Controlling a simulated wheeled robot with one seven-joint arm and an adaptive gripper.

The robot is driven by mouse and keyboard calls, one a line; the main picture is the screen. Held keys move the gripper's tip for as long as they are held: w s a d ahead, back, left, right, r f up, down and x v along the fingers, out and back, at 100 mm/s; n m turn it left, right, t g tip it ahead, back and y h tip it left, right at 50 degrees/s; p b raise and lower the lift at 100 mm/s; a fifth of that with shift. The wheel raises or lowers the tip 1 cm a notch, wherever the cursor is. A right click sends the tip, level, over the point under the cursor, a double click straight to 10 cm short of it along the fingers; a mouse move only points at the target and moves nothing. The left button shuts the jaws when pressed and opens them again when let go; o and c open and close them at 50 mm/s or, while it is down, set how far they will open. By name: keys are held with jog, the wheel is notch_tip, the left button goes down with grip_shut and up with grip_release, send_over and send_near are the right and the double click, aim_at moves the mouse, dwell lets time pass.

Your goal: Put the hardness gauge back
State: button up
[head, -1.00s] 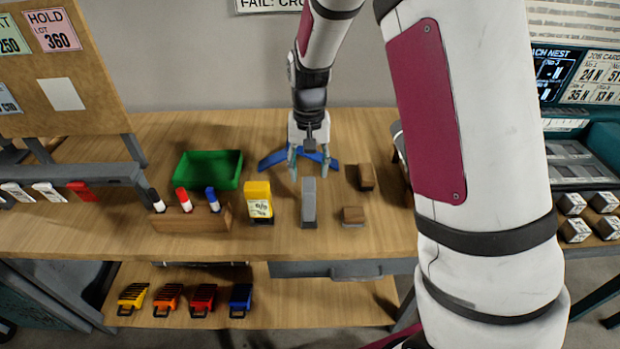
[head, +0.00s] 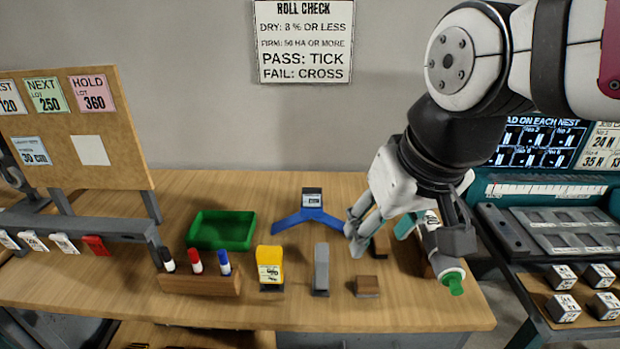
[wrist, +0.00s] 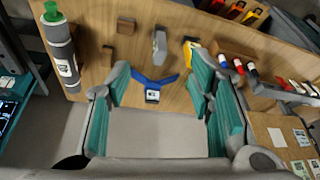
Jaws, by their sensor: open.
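No label readable here names the hardness gauge. A grey upright wedge-shaped tool (head: 320,270) stands on the bench and may be it; it also shows in the wrist view (wrist: 159,46). A yellow meter (head: 269,265) with a pale label stands to its left. Behind is a blue V-shaped piece (head: 290,219) with a small dark display at its apex, seen in the wrist view (wrist: 155,85) too. My gripper (head: 405,235) is open and empty, raised above the bench to the right of these tools. It hides part of a grey roll (head: 445,264) with a green end.
A green tray (head: 222,230) and a wooden marker holder (head: 201,283) are at left. Small brown blocks (head: 367,286) stand right of the grey tool. Labelled cubes (head: 563,307) and a teal machine (head: 500,185) are at far right. The bench front is clear.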

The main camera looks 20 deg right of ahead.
jog(key=shift+t, duration=0.4)
jog(key=s, duration=0.4)
jog(key=shift+d, duration=0.15)
